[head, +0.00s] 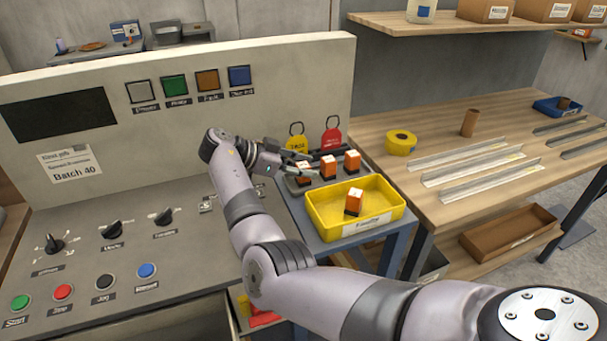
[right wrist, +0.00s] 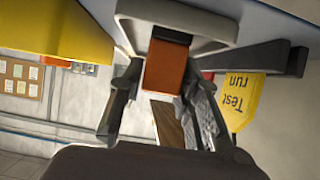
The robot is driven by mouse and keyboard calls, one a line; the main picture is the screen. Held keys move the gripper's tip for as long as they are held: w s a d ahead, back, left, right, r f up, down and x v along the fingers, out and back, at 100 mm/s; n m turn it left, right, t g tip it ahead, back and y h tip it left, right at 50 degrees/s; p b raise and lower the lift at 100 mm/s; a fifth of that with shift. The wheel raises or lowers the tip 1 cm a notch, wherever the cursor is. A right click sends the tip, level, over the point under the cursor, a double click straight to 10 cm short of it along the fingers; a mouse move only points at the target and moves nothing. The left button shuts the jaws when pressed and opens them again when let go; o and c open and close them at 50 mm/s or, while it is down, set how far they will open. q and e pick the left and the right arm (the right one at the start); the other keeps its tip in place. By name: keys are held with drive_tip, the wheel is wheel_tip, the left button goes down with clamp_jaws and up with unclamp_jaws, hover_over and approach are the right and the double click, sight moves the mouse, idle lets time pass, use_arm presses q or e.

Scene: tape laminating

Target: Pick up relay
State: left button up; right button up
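Several orange-and-white relays are in the head view. Three stand in a row on a grey tray (head: 325,180): a left one (head: 304,174), a middle one (head: 329,166) and a right one (head: 352,161). Another relay (head: 353,202) lies in the yellow bin (head: 400,210). My right gripper (head: 299,165) is at the left relay, partly covering it. In the right wrist view, the open fingers of my right gripper (right wrist: 163,85) stand either side of an orange relay (right wrist: 166,66), with a small gap showing at the left. My left gripper is not in view.
A yellow tag (head: 297,143) and a red tag (head: 331,138) stand behind the relays. The control panel (head: 130,215) with knobs and buttons is to the left. A wooden table (head: 440,205) with yellow tape (head: 401,143) and metal strips is to the right.

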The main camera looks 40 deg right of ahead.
sight(303, 165)
drive_tip(key=shift+c, duration=2.1)
clamp_jaws()
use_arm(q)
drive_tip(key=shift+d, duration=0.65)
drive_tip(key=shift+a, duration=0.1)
use_arm(e)
drive_tip(key=shift+r, duration=0.2)
drive_tip(key=shift+r, duration=0.25)
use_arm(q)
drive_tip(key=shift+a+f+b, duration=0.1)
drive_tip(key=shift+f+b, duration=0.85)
use_arm(e)
wheel_tip(303, 165, up, 19)
